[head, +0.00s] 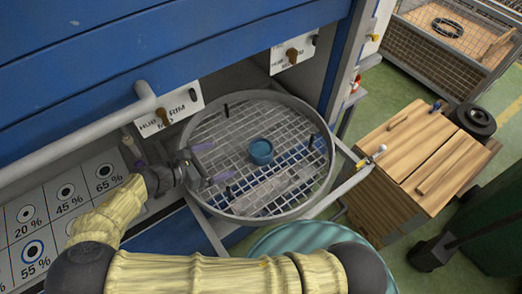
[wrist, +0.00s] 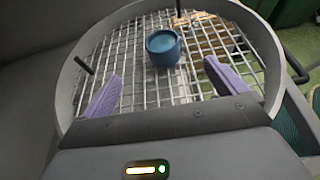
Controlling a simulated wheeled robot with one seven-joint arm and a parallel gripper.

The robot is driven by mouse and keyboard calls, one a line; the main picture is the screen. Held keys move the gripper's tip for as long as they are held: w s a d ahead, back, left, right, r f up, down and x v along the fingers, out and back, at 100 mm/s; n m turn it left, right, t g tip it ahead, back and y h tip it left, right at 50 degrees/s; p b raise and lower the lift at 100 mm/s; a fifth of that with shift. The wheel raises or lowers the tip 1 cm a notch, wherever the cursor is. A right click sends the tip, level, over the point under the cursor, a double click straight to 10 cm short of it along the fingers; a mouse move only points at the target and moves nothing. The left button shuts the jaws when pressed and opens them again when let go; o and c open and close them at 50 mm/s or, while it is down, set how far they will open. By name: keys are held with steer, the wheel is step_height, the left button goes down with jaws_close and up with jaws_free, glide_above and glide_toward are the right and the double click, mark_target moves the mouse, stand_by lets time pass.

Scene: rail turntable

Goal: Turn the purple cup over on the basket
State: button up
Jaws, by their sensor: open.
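A small blue cup (head: 261,151) stands on the wire mesh inside the round grey basket (head: 326,178), near its middle; no purple cup shows. The cup also shows in the wrist view (wrist: 163,50), ahead of the fingers. I cannot tell whether its mouth or its base faces up. My gripper (head: 212,163) has purple fingers, spread apart and empty. It reaches over the basket's left rim, to the left of the cup and apart from it.
Black pegs (head: 311,140) stand up around the mesh. A blue cabinet (head: 170,50) rises behind the basket. A wooden box (head: 415,155) stands to the right, with a wire crate (head: 450,60) behind it. A teal round thing (head: 300,238) lies below the basket, partly hidden by my arm.

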steer(key=p, duration=0.3)
glide_toward(270, 144)
steer(key=shift+w+d, duration=0.2)
steer(key=shift+d, duration=0.1)
steer(key=shift+f, duration=0.1)
steer(key=shift+p+x, duration=1.25)
steer(key=shift+x, duration=1.4)
steer(key=shift+s+f, duration=0.1)
steer(key=c, duration=1.2)
steer(key=shift+c, duration=0.2)
